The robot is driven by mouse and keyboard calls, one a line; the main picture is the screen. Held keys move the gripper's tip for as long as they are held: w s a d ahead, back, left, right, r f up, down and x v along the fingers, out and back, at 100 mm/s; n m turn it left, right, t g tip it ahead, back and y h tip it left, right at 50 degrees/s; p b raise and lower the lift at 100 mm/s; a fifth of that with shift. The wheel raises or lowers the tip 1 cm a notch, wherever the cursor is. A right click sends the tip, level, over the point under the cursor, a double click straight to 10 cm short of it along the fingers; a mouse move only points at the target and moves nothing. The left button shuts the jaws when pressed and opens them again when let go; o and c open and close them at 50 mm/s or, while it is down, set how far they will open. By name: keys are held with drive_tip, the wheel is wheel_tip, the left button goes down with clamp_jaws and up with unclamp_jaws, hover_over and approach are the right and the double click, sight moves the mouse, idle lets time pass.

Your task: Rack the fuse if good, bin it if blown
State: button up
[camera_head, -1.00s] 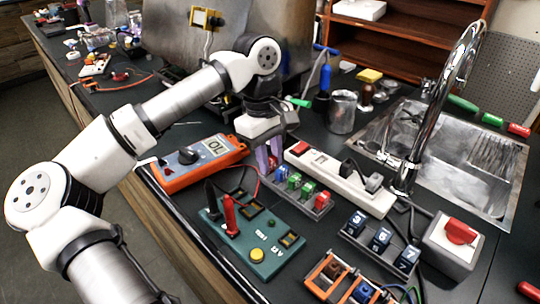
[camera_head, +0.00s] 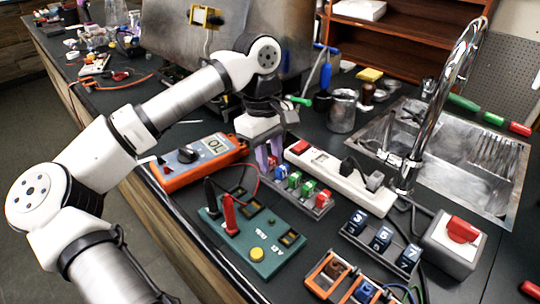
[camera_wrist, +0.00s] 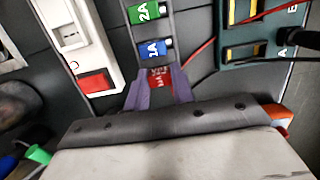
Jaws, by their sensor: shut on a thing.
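My gripper (camera_head: 268,158), with purple fingers, points down at the far left end of the fuse rack (camera_head: 319,213). In the wrist view its fingers (camera_wrist: 158,90) are shut on a red fuse (camera_wrist: 158,78). This fuse is at the rack's end, in line with a blue fuse (camera_wrist: 153,49) marked 1A and a green one (camera_wrist: 143,13) marked 2A. I cannot tell whether it is seated or just above its slot. The orange multimeter (camera_head: 177,178) reads OL. The green test board (camera_head: 248,235) has a red probe (camera_head: 229,215) and a black probe (camera_head: 209,192) standing on it.
A white power strip (camera_head: 340,180) runs close beside the rack. A holder with numbered blue blocks (camera_head: 381,240), a red-knobbed switch box (camera_head: 461,231), an orange-framed module (camera_head: 328,277) and a metal sink (camera_head: 470,165) stand to the right. A probe wire crosses near the rack.

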drive_tip(key=o, duration=1)
drive_tip(key=shift+o, duration=0.2)
drive_tip(key=shift+r, duration=0.1)
wheel_tip(320, 180, up, 14)
drive_tip(key=w+a, duration=0.1)
drive_tip(key=shift+w+a+f, duration=0.25)
drive_tip(key=shift+a, duration=0.05)
drive_tip(key=shift+d, duration=0.1)
